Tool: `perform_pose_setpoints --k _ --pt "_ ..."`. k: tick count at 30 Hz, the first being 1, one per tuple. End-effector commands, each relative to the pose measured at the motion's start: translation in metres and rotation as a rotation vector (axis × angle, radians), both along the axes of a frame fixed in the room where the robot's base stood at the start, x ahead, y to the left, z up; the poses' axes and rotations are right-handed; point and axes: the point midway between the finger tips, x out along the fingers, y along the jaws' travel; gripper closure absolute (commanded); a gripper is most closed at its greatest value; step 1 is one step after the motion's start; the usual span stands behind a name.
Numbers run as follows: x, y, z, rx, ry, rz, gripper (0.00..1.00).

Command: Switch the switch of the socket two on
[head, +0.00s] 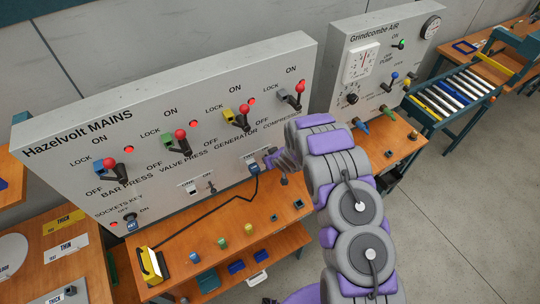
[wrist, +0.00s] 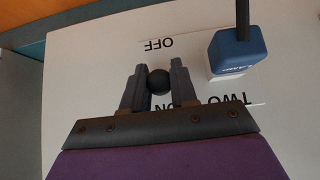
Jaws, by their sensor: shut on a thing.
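The switch of socket two ends in a round black knob (wrist: 159,82), centred in the wrist view. My gripper (wrist: 156,68) is shut on this knob, with one grey finger on each side. The upside-down word OFF shows above the knob, and ON is partly hidden behind my fingers. I cannot tell the lever's exact position. A blue plug (wrist: 232,52) with a dark cable sits beside the switch, near the word TWO. In the head view, my gripper (head: 272,158) is at the lower right of the Hazelvolt MAINS panel (head: 140,150), hiding the switch; the plug (head: 253,168) is left of it.
Several red-knobbed levers, such as the generator lever (head: 243,112), stick out above. Another socket's switch (head: 210,188) is at left. A yellow device (head: 150,265) on the bench joins the plug by a black cable. The Grindcombe AIR panel (head: 375,60) stands to the right.

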Motion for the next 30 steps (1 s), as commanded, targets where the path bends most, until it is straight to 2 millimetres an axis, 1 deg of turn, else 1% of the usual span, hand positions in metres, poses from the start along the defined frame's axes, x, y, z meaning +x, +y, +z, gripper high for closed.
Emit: perform_pose_setpoints --k 1,19,20,25,26,30 --pt "0.0023 0.0012 0.0045 -0.001 0.0 0.001 1.0" --pt "0.0034 0.0018 0.0034 -0.01 0.014 0.001 1.0" --pt "0.0034 0.0018 0.0035 -0.01 0.014 0.001 0.71" --pt "0.0023 0.0014 0.0027 -0.011 0.015 0.001 0.54" --pt "0.002 0.0013 0.0026 -0.011 0.017 0.0 0.53" --pt "0.0013 0.0009 0.0024 -0.012 0.017 0.0 0.53"
